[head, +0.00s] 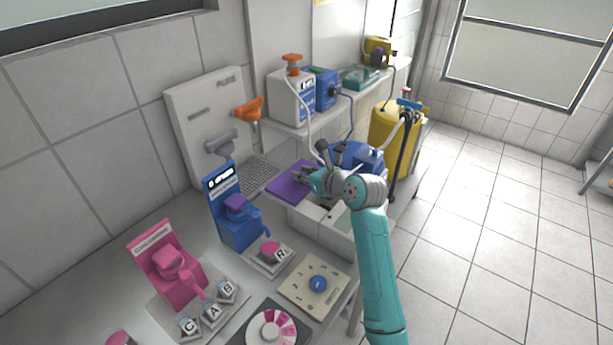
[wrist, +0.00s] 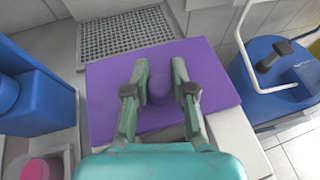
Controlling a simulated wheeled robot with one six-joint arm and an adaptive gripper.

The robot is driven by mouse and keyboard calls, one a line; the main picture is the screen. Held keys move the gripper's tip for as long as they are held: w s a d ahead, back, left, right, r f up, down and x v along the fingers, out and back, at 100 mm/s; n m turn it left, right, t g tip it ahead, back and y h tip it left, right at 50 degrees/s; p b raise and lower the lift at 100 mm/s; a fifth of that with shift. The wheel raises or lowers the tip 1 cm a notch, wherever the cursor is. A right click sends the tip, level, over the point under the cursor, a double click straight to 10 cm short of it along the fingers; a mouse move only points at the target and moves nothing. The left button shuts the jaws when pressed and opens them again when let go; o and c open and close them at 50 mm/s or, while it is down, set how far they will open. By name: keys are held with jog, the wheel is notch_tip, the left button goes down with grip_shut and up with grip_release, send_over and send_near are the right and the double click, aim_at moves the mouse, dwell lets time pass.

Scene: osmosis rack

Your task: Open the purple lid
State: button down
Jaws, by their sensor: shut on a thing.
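The purple lid (head: 287,186) is a flat panel on the white box (head: 318,216) in the middle of the bench. In the wrist view the lid (wrist: 108,100) looks flat, with a round purple knob (wrist: 160,88) near its middle. My gripper (head: 308,174) is over the lid. In the wrist view its two green fingers (wrist: 160,80) stand on either side of the knob and are shut on it. I cannot tell whether the lid is raised from the box.
A blue dispenser (head: 236,215) stands left of the box, and a pink one (head: 173,267) is farther left. A blue container (head: 357,156) and a yellow barrel (head: 390,137) stand to the right. A metal grate (wrist: 125,33) lies behind the lid. The floor at right is clear.

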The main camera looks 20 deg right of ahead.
jog(key=c, duration=0.9)
grip_release()
jog(key=shift+c, duration=0.2)
jog(key=shift+s, duration=0.1)
jog(key=v, duration=1.1)
jog(key=shift+s+d, duration=0.2)
jog(key=shift+s, duration=0.15)
jog(key=shift+r, duration=0.15)
